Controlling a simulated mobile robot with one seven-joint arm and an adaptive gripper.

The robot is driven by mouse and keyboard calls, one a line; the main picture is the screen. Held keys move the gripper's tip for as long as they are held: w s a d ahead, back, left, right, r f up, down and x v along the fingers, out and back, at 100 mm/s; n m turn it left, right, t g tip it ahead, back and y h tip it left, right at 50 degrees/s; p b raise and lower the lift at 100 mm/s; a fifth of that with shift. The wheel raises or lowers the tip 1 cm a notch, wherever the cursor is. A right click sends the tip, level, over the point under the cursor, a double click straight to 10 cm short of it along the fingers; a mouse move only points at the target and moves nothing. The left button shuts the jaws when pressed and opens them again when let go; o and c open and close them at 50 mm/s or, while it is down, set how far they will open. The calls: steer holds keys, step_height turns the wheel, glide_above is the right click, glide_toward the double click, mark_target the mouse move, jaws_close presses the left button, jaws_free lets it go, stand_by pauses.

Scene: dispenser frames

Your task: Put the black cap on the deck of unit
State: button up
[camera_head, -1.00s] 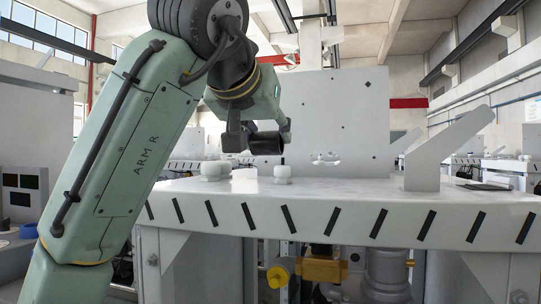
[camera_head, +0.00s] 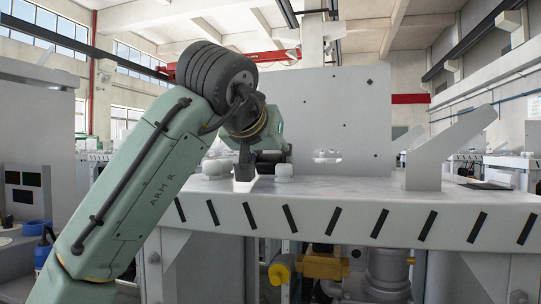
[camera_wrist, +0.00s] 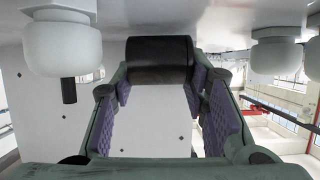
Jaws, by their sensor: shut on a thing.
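The black cap (camera_wrist: 160,60) is a dark cylinder lying across the tips of my gripper (camera_wrist: 158,88) in the wrist view, held between its purple-padded fingers. In the head view my gripper (camera_head: 262,168) is low over the left part of the unit's white deck (camera_head: 350,190), and the black cap (camera_head: 270,157) shows partly behind it. The cap lies on its side, close above the deck; I cannot tell if it touches it.
White rounded knobs stand on the deck beside my gripper, one at its right (camera_head: 284,171) and one at its left (camera_head: 212,168). A white upright panel (camera_head: 340,110) rises behind. A slanted white bracket (camera_head: 440,155) stands to the right. The deck between is clear.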

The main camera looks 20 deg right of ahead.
steer(key=shift+f, duration=0.25)
steer(key=o, duration=1.2)
steer(key=shift+o, duration=0.2)
steer(key=shift+r, duration=0.1)
steer(key=shift+r, duration=0.2)
steer(key=v, duration=1.2)
steer(key=shift+f+b, duration=0.1)
steer(key=shift+b, duration=0.2)
